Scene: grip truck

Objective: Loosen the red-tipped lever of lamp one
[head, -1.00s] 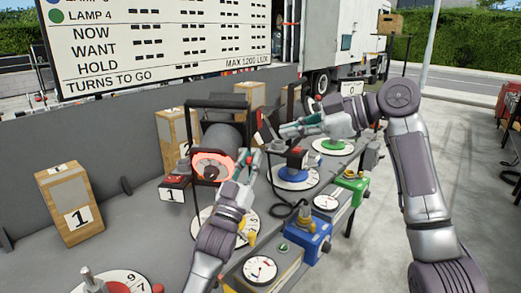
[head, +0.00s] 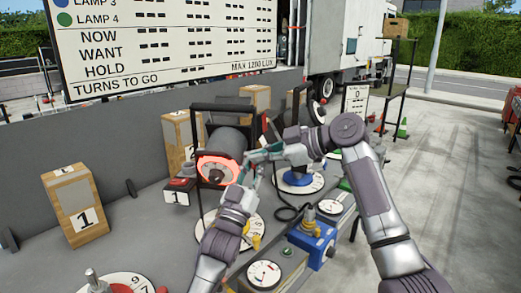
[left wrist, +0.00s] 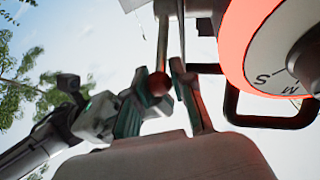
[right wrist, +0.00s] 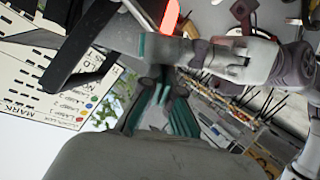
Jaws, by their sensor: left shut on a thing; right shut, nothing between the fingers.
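Lamp one (head: 232,138) is a dark lamp with a glowing red-orange ring, behind a plate marked 1 (head: 177,198). Its ring and dial face fill the upper right of the left wrist view (left wrist: 240,45). The red-tipped lever (left wrist: 158,82) hangs down as a thin rod with a reddish ball. My left gripper (head: 250,160) is beside the lamp's right side, its fingers (left wrist: 172,92) shut around the lever's ball end. My right gripper (head: 258,154) is shut and empty, close to the left one; its fingers show in the right wrist view (right wrist: 162,108). In the head view the lever is hidden.
Other lamps stand on round numbered dials, including a blue-based one (head: 297,178). Control boxes with gauges (head: 263,273) line the bench's front edge. A wooden box marked 1 (head: 75,205) stands left. A large scoreboard (head: 165,45) is behind.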

